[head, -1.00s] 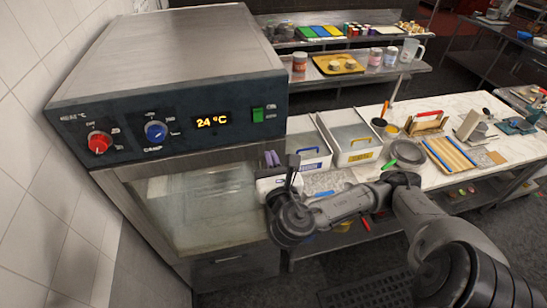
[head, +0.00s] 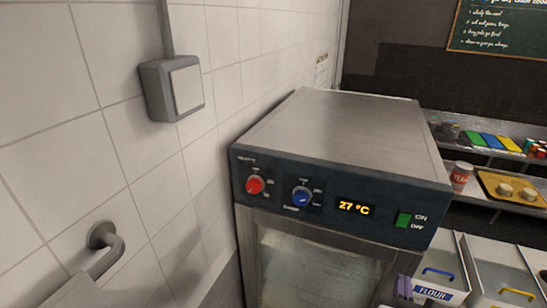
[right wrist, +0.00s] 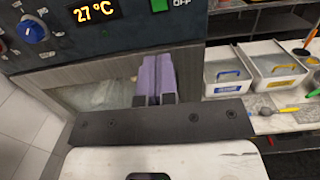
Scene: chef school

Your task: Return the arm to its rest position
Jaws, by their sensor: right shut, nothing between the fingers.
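My right gripper (head: 404,289) shows only as purple fingertips at the bottom edge of the head view, in front of the oven's lower right side. In the right wrist view its two purple fingers (right wrist: 155,76) are together, with nothing between them. They point toward the oven front, below the control panel. The rest of my right arm is out of the head view. My left gripper is in neither current view. The oven (head: 340,135) has a dark panel with a red knob (head: 255,185), a blue knob (head: 302,197), a lit 27 °C display (head: 355,208) and a green switch (head: 403,219).
A tiled wall (head: 60,120) with a grey switch box (head: 172,88) and a grey rail (head: 108,250) is on the left. A flour bin (head: 437,292) stands right of the oven. A yellow tray (head: 512,190) sits on the shelf behind.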

